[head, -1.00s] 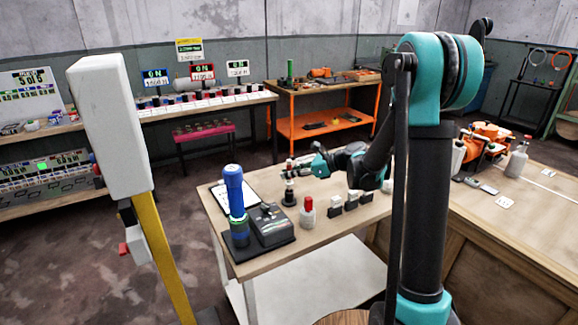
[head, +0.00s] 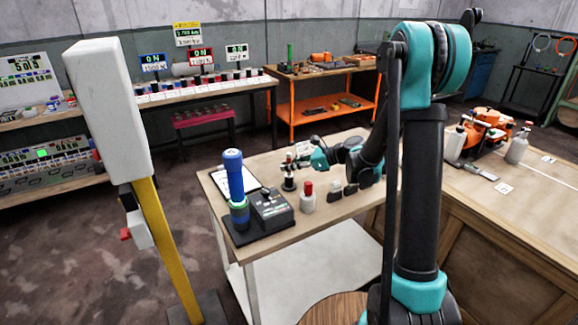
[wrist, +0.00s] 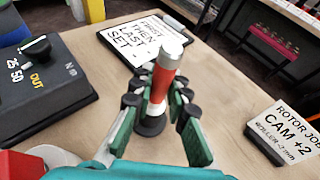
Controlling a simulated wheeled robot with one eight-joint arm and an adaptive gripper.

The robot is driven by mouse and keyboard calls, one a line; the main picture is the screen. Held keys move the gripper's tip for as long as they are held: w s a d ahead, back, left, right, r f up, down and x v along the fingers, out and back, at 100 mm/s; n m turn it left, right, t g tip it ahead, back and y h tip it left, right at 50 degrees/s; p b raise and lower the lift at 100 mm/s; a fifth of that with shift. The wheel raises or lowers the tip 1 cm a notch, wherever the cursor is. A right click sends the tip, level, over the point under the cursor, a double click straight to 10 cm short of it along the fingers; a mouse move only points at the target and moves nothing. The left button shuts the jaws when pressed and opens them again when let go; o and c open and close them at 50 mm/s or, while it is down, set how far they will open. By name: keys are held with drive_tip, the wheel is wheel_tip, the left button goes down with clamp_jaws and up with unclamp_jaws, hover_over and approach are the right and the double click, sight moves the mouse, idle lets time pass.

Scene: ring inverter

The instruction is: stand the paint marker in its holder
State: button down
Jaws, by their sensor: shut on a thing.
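A black box with a dial (head: 271,209) and a blue torch-like cylinder (head: 234,178) stand left of the holder. A red-capped bottle (head: 308,199) and small dark label blocks (head: 335,192) stand near. A clipboard (wrist: 146,43) lies behind.

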drive_tip(key=shift+f, duration=0.1)
drive_tip(key=c, duration=1.4)
unclamp_jaws()
drive_tip(key=shift+d, duration=0.1)
drive_tip(key=v, duration=1.1)
drive_tip(key=s+d+f+n+h, duration=0.3)
drive_tip(key=s+d+n+h, duration=0.1)
drive_tip(key=s+n, duration=0.3)
drive_tip(key=s+d+f+n+h, duration=0.4)
drive_tip(key=s+d+n, duration=0.2)
drive_tip(key=s, duration=0.3)
drive_tip(key=s+d+f+n+t+h, duration=0.1)
drive_tip(key=s+d+f+n+h, duration=0.3)
drive_tip(key=s, duration=0.5)
drive_tip(key=shift+d+f+n+h, duration=0.1)
drive_tip(key=shift+d+n+h, duration=0.1)
drive_tip(key=shift+d+n, duration=0.5)
drive_tip(key=shift+d+n+h, duration=0.2)
drive_tip(key=shift+d+n, duration=0.1)
drive_tip(key=shift+n, duration=0.8)
